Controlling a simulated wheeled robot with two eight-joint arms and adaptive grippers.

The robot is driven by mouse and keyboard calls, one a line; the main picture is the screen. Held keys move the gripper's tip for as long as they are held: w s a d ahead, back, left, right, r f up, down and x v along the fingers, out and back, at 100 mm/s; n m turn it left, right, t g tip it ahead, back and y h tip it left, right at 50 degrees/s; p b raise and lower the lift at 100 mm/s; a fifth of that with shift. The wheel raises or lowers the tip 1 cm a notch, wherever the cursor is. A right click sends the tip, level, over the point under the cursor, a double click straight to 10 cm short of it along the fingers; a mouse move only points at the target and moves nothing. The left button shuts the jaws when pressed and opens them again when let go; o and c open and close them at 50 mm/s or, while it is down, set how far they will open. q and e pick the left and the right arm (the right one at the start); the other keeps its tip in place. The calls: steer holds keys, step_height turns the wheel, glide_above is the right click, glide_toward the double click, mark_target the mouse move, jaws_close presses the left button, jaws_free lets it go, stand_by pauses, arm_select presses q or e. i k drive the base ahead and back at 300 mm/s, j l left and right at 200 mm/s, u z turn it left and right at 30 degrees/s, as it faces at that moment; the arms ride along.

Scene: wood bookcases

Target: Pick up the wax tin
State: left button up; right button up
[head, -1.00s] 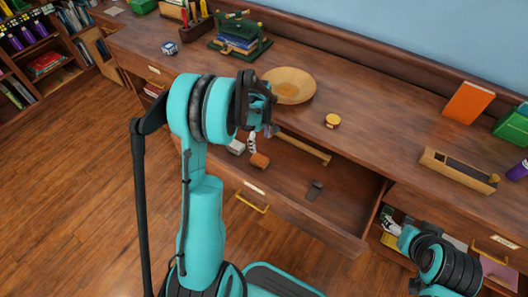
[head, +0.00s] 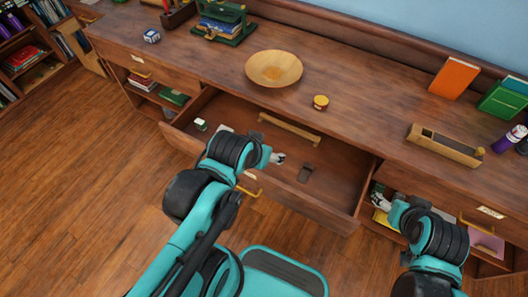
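A small round yellow-topped tin (head: 320,102), which looks like the wax tin, sits upright on the wooden desk top, right of a shallow wooden bowl. My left gripper (head: 280,158) is over the open drawer, in front of and to the left of the tin and apart from it. It is too small to tell if its fingers are open or shut. My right gripper (head: 378,200) is low at the right, by the shelf opening under the desk, apart from the tin. Its fingers are not clear either.
The open drawer (head: 333,208) juts out below the desk and holds a wooden rod (head: 290,129), a dark object (head: 305,173) and small boxes. The wooden bowl (head: 274,68) and a long wooden box (head: 443,146) flank the tin. The desk around the tin is clear.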

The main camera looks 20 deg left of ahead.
mark_target(321, 102)
steer(key=i+j+z, duration=0.1)
steer(key=j+z, duration=0.3)
steer(key=i+j+z, duration=0.1)
steer(key=z, duration=0.3)
steer(key=j+z, duration=0.4)
